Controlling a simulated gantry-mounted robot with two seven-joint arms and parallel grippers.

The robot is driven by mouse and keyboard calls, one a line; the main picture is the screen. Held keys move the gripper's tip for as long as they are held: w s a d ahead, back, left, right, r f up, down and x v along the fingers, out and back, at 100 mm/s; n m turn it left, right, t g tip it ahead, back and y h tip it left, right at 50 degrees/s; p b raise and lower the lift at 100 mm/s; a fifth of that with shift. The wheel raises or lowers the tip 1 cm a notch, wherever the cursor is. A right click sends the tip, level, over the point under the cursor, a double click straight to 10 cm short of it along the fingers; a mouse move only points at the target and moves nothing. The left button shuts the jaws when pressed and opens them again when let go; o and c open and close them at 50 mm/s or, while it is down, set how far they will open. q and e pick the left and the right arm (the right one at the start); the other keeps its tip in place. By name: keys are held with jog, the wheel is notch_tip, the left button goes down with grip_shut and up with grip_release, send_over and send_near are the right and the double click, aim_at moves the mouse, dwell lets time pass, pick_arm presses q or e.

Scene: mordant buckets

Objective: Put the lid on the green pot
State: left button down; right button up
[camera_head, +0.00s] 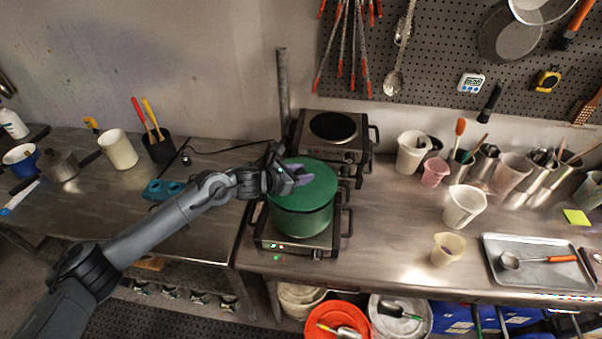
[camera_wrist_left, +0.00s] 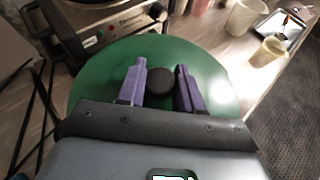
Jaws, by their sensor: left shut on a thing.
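The green pot (camera_head: 302,222) stands upright on the front hot plate (camera_head: 265,236). The round green lid (camera_head: 318,181) is over the pot's mouth and hides the inside. It looks roughly level and in line with the pot; I cannot tell whether it rests on the rim or hovers just above it. My left gripper (camera_head: 298,175) is shut on the lid's dark knob. In the left wrist view the purple fingers (camera_wrist_left: 161,83) stand on both sides of the black knob (camera_wrist_left: 161,76), with the green lid (camera_wrist_left: 210,75) spread below them. My right gripper is not in view.
A second hot plate (camera_head: 331,131) stands empty behind the pot. Several cups and a white beaker (camera_head: 464,205) stand to the right, beside a metal tray (camera_head: 521,270) with a ladle. A cream jug (camera_head: 118,149) stands at left.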

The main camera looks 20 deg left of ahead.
pick_arm(q)
jog(key=shift+f+b, duration=0.15)
jog(key=shift+b, duration=0.45)
dwell(0.7)
dwell(0.5)
jog(key=shift+f+b, duration=0.6)
jog(key=shift+b, duration=0.25)
dwell(0.4)
jog(key=c, duration=0.7)
grip_release()
jog(key=shift+o, duration=0.2)
jog(key=shift+f, duration=0.1)
jog(key=shift+s+a, duration=0.1)
